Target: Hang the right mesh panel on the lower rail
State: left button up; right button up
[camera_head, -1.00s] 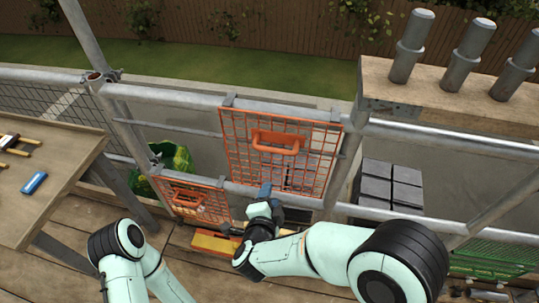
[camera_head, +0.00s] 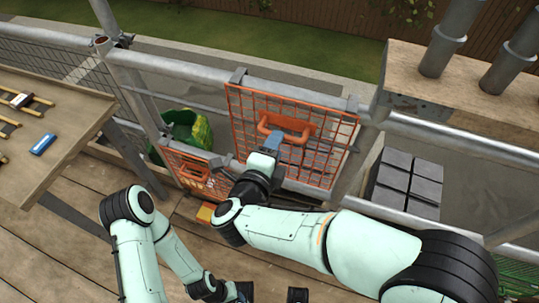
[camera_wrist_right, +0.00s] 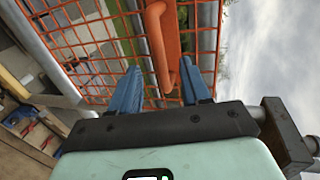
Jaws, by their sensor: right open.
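The right orange mesh panel (camera_head: 240,115) hangs by grey hooks over the upper rail (camera_head: 300,95), with an orange handle (camera_head: 268,133) on its front. My right gripper (camera_head: 277,142) is open in front of this handle. In the right wrist view the open blue fingers (camera_wrist_right: 160,82) stand apart, with the handle (camera_wrist_right: 158,40) just ahead and partly between them. Another orange mesh panel (camera_head: 198,172) hangs lower, to the left. The lower rail (camera_head: 308,188) runs behind my right arm and is partly hidden. My left arm is at the bottom; its fingers are not clear.
A wooden table (camera_head: 55,165) with tools stands at the left. A green bag (camera_head: 185,132) lies behind the railing. Grey blocks (camera_head: 410,180) are stacked at right, below a wooden beam (camera_head: 440,90) carrying metal posts. A yellow-orange object (camera_head: 205,212) lies on the plank floor.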

pick_arm(q)
jog(key=shift+w+f+b, duration=0.15)
jog(key=shift+f+b, duration=0.15)
jog(key=shift+b, duration=0.1)
pick_arm(e)
jog(key=shift+x, duration=2.75)
grip_shut()
jog(key=shift+r, duration=0.1)
pick_arm(q)
jog(key=shift+r, duration=0.1)
pick_arm(e)
jog(key=shift+r, duration=0.1)
jog(key=shift+r+p, duration=1.9)
jog(key=shift+r, duration=0.5)
pick_arm(q)
jog(key=r, duration=0.1)
jog(key=w+r, duration=0.1)
jog(key=r, duration=0.1)
jog(key=shift+r, duration=0.3)
pick_arm(e)
jog(key=shift+s, duration=0.1)
